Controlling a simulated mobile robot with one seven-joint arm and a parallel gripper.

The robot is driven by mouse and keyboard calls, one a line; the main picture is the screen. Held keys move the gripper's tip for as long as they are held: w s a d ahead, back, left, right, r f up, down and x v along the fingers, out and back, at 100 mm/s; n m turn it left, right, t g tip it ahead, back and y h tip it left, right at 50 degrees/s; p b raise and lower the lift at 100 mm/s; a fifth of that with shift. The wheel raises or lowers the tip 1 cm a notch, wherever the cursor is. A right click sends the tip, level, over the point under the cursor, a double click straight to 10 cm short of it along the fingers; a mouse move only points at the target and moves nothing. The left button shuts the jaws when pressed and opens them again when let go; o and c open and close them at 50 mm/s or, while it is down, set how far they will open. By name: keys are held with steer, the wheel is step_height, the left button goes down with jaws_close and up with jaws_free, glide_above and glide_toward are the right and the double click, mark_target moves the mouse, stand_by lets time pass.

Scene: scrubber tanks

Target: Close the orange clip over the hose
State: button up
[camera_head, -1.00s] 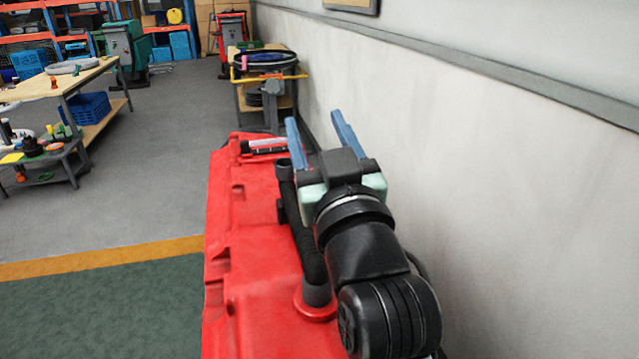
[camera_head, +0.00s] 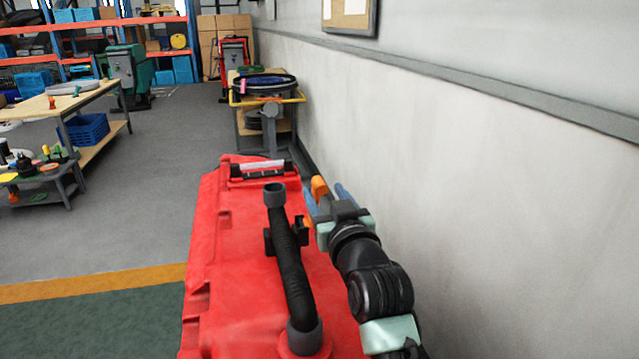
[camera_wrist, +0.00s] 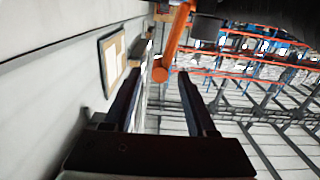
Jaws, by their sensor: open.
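The orange clip (camera_head: 319,187) stands open to the right of the black hose (camera_head: 290,265), its lever tilted up. Part of the clip is hidden behind the gripper.
A pale wall (camera_head: 480,190) runs close along the right side of the tank and my arm. A cart (camera_head: 265,110) stands beyond the tank. A workbench (camera_head: 60,103) and a low table (camera_head: 45,183) are at the left. The floor between is open.

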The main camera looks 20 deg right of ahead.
mark_target(320, 185)
steer(key=shift+w, duration=2.1)
jaws_close()
